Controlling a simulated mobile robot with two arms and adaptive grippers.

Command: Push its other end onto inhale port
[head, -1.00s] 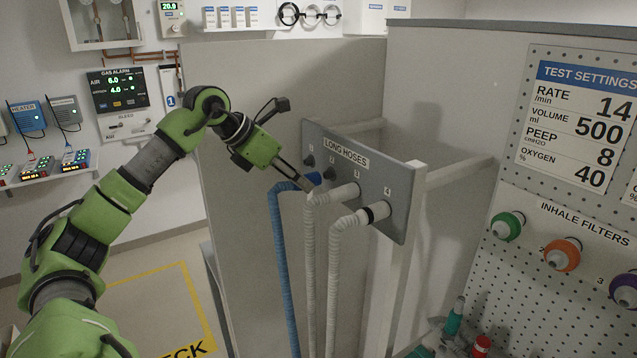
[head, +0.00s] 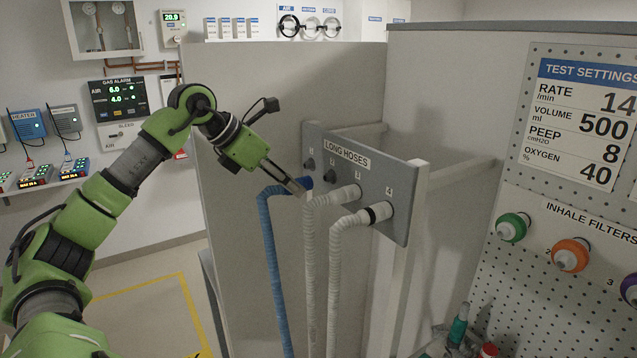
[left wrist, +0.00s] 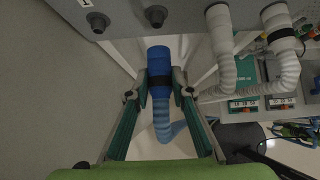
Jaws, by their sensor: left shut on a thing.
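My left gripper (head: 299,187) is shut on the blue hose (head: 268,250) just below its blue end cuff (head: 306,182). In the left wrist view, the two fingers pinch the hose at a black band below the blue cuff (left wrist: 158,60). The cuff's open end points toward the hose board and sits apart from its pegs. The rest of the blue hose hangs down, and its other end is out of sight. I cannot make out an inhale port in these frames. My right gripper is not in view.
The grey LONG HOSES board (head: 400,180) has bare pegs at 1 and 2 and white hoses (head: 312,240) at 3 and 4. Inhale filters in green (head: 513,227), orange (head: 570,254) and purple hang on the right panel. A tall grey partition (head: 240,90) stands behind my gripper.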

